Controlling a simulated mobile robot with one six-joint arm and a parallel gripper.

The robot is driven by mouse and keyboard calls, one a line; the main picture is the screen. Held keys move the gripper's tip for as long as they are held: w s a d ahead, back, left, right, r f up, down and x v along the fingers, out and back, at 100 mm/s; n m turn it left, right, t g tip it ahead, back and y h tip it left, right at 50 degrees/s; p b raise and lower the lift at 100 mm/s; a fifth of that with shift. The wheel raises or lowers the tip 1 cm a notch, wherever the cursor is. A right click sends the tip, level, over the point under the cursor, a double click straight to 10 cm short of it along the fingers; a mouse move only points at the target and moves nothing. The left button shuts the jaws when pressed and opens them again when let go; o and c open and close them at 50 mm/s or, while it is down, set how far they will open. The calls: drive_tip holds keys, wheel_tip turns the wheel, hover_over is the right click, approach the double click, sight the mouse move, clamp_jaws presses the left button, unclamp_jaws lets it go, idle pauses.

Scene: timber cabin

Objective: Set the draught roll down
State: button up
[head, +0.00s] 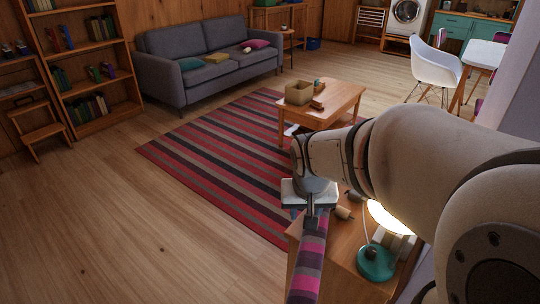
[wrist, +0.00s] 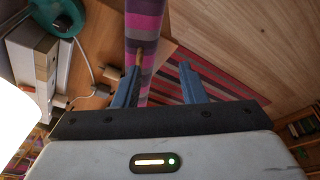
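The draught roll (head: 308,262) is a long cloth roll with pink, purple and grey stripes. In the head view it runs from below my gripper (head: 310,212) to the bottom edge, over the left side of a small wooden side table (head: 347,278). In the wrist view the roll (wrist: 146,18) runs down from the top edge, partly behind the left finger. My gripper's blue fingers (wrist: 160,75) stand apart with a clear gap, and the right finger is clear of the roll. I cannot tell whether the left finger touches it. The roll's near end is hidden in the head view.
A teal lamp (head: 376,262) with a lit shade and small wooden pieces (head: 344,212) stand on the side table. A striped rug (head: 215,160), a coffee table (head: 335,100) with a box (head: 299,92), and a grey sofa (head: 205,60) lie beyond. The floor at left is clear.

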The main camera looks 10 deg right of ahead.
drive_tip(key=w+d+f+m, duration=0.1)
drive_tip(key=w+d, duration=0.1)
drive_tip(key=w+d+f+m+b, duration=0.1)
drive_tip(key=w+d+f, duration=0.1)
drive_tip(key=w, duration=0.1)
drive_tip(key=w+d+f+t+h+b, duration=0.1)
drive_tip(key=w+d+f, duration=0.1)
drive_tip(key=d, duration=0.1)
drive_tip(key=shift+w+d+f+m, duration=0.1)
drive_tip(key=shift+w+f+m, duration=0.05)
drive_tip(key=shift+w+m, duration=0.2)
drive_tip(key=shift+w+d+f+b, duration=0.25)
drive_tip(key=shift+w+f, duration=0.05)
drive_tip(key=shift+f, duration=0.25)
drive_tip(key=shift+w+d+f+b, duration=0.2)
drive_tip(key=shift+w+d+f, duration=0.05)
drive_tip(key=shift+f, duration=0.3)
drive_tip(key=b+x, duration=0.2)
drive_tip(key=x, duration=0.3)
drive_tip(key=shift+w+a+f, duration=0.1)
drive_tip(key=shift+f, duration=0.25)
drive_tip(key=shift+r, duration=0.1)
drive_tip(key=shift+c, duration=0.5)
clamp_jaws()
